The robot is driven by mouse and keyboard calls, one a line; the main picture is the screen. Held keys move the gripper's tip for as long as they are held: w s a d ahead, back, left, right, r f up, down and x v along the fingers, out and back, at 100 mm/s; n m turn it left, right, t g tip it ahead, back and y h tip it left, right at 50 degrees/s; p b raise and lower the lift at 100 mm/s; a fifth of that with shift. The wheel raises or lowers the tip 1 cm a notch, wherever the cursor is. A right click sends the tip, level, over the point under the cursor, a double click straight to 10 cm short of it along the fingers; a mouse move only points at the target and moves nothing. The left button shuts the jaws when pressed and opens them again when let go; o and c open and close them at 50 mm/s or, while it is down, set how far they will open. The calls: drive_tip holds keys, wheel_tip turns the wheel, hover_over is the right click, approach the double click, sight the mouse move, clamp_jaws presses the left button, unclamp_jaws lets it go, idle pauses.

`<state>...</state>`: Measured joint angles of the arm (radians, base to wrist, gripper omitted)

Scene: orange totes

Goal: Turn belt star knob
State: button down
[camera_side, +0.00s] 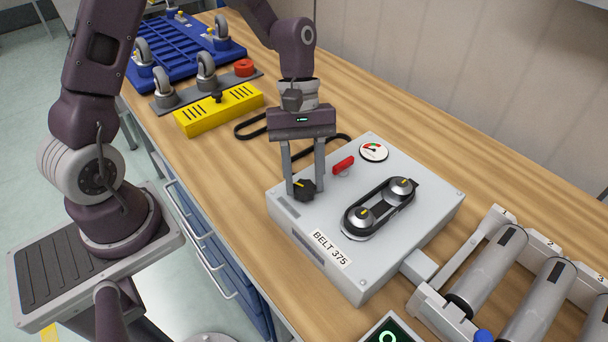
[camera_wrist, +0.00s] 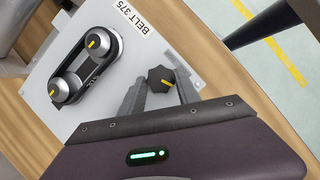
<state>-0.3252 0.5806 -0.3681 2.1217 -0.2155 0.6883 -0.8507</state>
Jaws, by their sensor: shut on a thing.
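The black star knob (camera_side: 304,189) with a yellow mark sits on the left corner of the grey box labelled BELT 375 (camera_side: 382,282). My gripper (camera_side: 305,188) points down at it, with one finger on each side, shut on the knob. In the wrist view the knob (camera_wrist: 160,79) shows between the two finger ends (camera_wrist: 162,90), its yellow mark facing up. A black belt (camera_side: 381,207) runs around two silver pulleys with yellow marks on the box top; it also shows in the wrist view (camera_wrist: 88,66).
A red lever (camera_side: 343,164) and a round gauge (camera_side: 373,151) stand on the box behind the knob. A yellow block (camera_side: 218,109), loose black belts (camera_side: 250,126) and a blue caster frame (camera_side: 182,50) lie further back. Metal rollers (camera_side: 487,270) stand at right.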

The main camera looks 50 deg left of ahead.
drive_tip(key=shift+m, duration=0.4)
drive_tip(key=m+g+y, duration=0.1)
drive_tip(key=m, duration=0.1)
drive_tip(key=shift+w+d+m, duration=0.1)
drive_tip(key=shift+d+m, duration=0.05)
drive_tip(key=shift+m, duration=0.25)
drive_tip(key=m+y, duration=0.1)
drive_tip(key=m, duration=0.2)
drive_tip(key=shift+w+d+m+g, duration=0.1)
drive_tip(key=shift+m+g, duration=0.2)
drive_tip(key=m+y, duration=0.1)
drive_tip(key=m, duration=0.2)
drive_tip(key=m+y, duration=0.1)
drive_tip(key=m, duration=0.2)
drive_tip(key=shift+d+y, duration=0.2)
drive_tip(key=shift+y, duration=0.1)
drive_tip(key=shift+m, duration=0.4)
drive_tip(key=c, duration=0.9)
unclamp_jaws()
drive_tip(key=shift+g, duration=0.3)
